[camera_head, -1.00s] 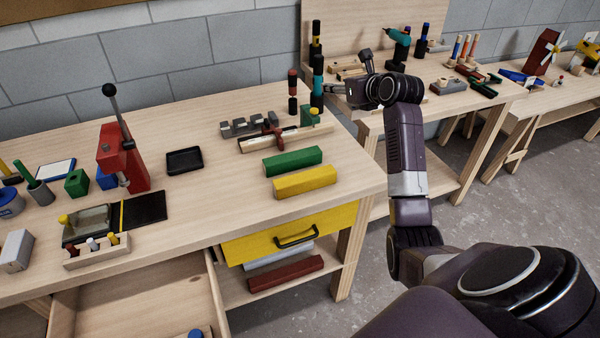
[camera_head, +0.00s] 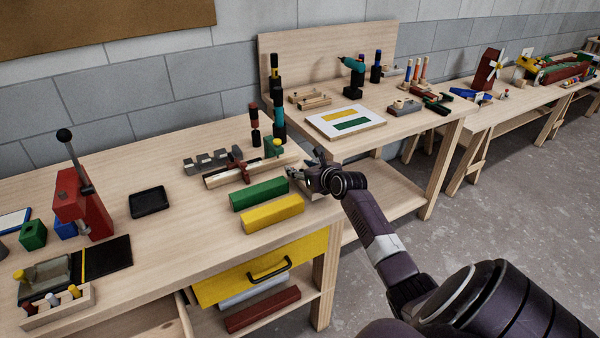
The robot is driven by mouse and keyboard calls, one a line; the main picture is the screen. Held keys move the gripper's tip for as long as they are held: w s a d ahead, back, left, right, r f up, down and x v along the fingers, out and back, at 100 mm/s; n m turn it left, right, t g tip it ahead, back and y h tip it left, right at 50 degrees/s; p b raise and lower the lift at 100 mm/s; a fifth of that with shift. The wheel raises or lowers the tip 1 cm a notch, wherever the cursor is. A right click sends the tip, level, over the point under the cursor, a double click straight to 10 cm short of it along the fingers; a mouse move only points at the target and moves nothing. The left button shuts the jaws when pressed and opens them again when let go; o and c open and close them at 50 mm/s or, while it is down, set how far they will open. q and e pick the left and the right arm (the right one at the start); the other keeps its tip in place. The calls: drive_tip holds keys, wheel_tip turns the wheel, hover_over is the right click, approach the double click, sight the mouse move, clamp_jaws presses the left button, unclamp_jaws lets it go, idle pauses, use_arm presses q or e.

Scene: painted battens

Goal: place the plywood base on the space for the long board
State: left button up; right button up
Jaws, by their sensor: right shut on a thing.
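My right gripper (camera_head: 306,174) is over the right end of the near bench, beside the green batten (camera_head: 259,194) and the yellow batten (camera_head: 272,214). It is shut on a pale piece (camera_head: 316,193), mostly hidden by the gripper; I cannot tell whether this is the plywood base. A pale board with a white face (camera_head: 320,121) lies flat on the second bench. It bears a yellow painted strip (camera_head: 338,115) and a green painted strip (camera_head: 352,124). My left gripper is not in view.
A clamp on a wooden bar (camera_head: 225,178) lies behind the battens, with dark stacked cylinders (camera_head: 279,120) near it. A red press (camera_head: 82,205) stands at the left. A yellow drawer (camera_head: 225,287) is below.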

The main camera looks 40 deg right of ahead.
drive_tip(key=shift+f, duration=0.8)
drive_tip(key=shift+f, duration=0.1)
drive_tip(key=o, duration=0.9)
